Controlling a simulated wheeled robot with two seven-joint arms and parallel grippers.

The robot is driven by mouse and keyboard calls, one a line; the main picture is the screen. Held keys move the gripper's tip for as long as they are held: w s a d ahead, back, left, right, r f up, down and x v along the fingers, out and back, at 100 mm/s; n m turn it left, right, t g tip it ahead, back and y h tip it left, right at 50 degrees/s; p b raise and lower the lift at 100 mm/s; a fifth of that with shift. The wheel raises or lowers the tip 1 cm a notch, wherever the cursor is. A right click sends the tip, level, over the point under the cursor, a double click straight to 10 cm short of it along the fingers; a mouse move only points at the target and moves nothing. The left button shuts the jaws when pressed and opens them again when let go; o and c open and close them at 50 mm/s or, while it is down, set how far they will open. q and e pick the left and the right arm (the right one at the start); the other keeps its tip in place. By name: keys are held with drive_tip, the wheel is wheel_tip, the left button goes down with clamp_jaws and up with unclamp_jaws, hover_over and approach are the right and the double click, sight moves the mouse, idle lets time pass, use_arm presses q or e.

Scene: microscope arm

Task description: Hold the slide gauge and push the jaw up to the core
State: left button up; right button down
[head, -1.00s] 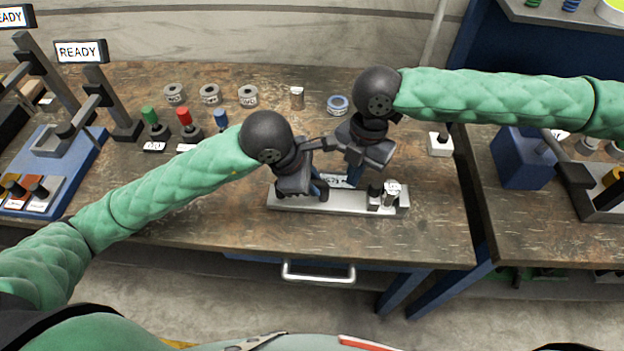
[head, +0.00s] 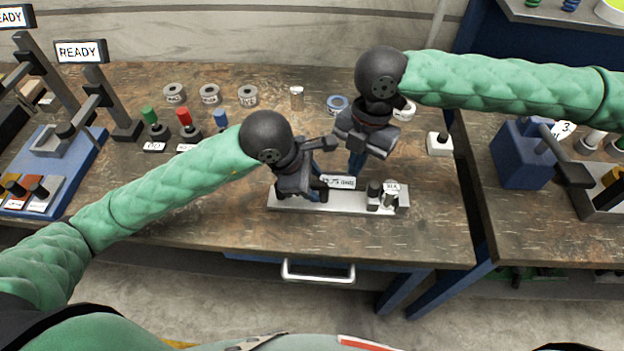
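The slide gauge is a long silver bar (head: 338,206) lying near the front of the middle table, with a white printed label (head: 338,182) on it. A dark upright block (head: 374,190), which looks like the jaw, stands near its right end. Beside it on the right is a silver cylinder (head: 391,198) with a white tag, likely the core. My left gripper (head: 316,190) is low at the gauge's left part; its own body hides its grasp. My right gripper (head: 356,168) is above and behind the gauge's middle, apart from the dark block. Its finger opening is unclear.
Several grey spools (head: 210,94) and a blue spool (head: 338,104) stand at the back. Green, red and blue-topped pegs (head: 184,118) stand left of centre. A white block (head: 439,144) is at right. A gap separates the right table (head: 540,230). The table front left is clear.

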use_arm(q)
drive_tip(key=v, duration=0.7)
drive_tip(key=shift+r, duration=0.25)
drive_tip(key=shift+a, duration=0.1)
